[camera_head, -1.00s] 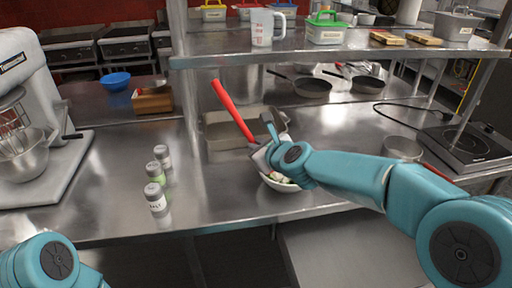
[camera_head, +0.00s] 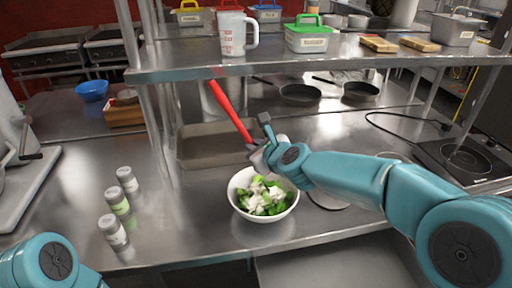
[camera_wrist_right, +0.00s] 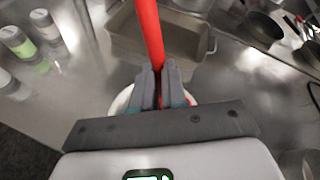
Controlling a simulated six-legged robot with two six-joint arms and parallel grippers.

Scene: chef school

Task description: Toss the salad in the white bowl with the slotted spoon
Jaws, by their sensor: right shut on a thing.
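The white bowl (camera_head: 240,208) stands on the steel counter, holding green leafy salad (camera_head: 262,197) with white pieces. My right gripper (camera_head: 262,147) is shut on the slotted spoon's red handle (camera_head: 231,110), above the bowl's far rim. The handle slants up and left. The handle also shows between the fingers in the right wrist view (camera_wrist_right: 148,35), where the gripper hides most of the bowl (camera_wrist_right: 121,103). The spoon's head is hidden, and I cannot tell whether it touches the salad.
Several shakers (camera_head: 119,205) stand left of the bowl. A rectangular pan (camera_head: 205,148) lies behind it, and an induction hob (camera_head: 465,160) is at the right. A metal shelf (camera_head: 270,68) on posts spans above the counter. The counter between shakers and bowl is clear.

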